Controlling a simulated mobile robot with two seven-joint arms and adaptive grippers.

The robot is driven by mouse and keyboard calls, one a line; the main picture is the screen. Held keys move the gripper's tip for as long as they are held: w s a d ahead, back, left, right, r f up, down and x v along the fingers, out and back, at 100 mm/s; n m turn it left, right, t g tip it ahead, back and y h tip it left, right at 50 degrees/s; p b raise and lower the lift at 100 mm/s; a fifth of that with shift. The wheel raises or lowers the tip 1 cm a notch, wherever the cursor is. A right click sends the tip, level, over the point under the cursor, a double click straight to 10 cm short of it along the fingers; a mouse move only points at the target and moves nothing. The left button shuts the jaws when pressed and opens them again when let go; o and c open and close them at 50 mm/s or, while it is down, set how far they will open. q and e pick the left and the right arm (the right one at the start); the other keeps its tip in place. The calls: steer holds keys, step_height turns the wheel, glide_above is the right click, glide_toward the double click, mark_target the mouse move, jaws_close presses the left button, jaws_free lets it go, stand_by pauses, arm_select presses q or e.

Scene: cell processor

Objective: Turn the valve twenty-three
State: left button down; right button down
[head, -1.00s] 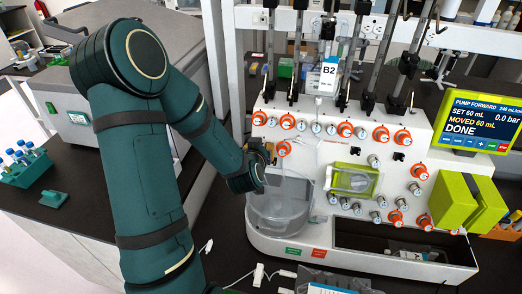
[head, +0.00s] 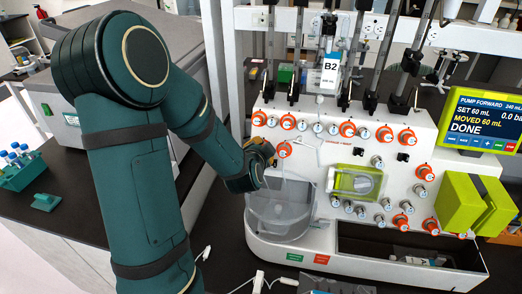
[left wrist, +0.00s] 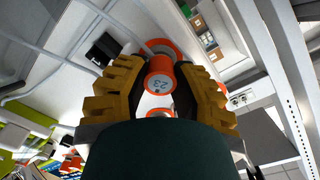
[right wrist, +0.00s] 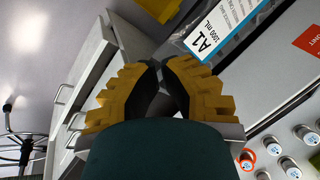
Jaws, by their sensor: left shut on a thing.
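Valve twenty-three (left wrist: 161,82) is an orange knob with a grey cap marked 23. In the left wrist view it sits between the two fingers of my left gripper (left wrist: 163,80), which is shut on it. In the head view the left gripper (head: 262,158) is at the left end of the white cell processor's (head: 310,160) front, beside an orange valve (head: 284,149). The fingers are partly hidden by my arm there. My right gripper (right wrist: 163,72) shows only in the right wrist view, with its fingertips together and nothing held.
A clear container (head: 282,205) hangs just below my left gripper. Orange and grey valves crowd the panel to the right. The screen (head: 482,120) reads PUMP FORWARD, MOVED 60 mL, DONE. A tube rack (head: 20,172) stands at far left. A bag labelled A1 (right wrist: 215,30) is near the right gripper.

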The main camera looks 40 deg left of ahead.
arm_select(q)
steer(key=m, duration=0.2)
steer(key=shift+w+r+m+p, duration=0.1)
steer(key=shift+r+m+p, duration=0.05)
steer(key=shift+m+p, duration=0.7)
steer(key=shift+m, duration=1.35)
steer(key=c, duration=1)
jaws_free()
steer(key=shift+f, duration=0.2)
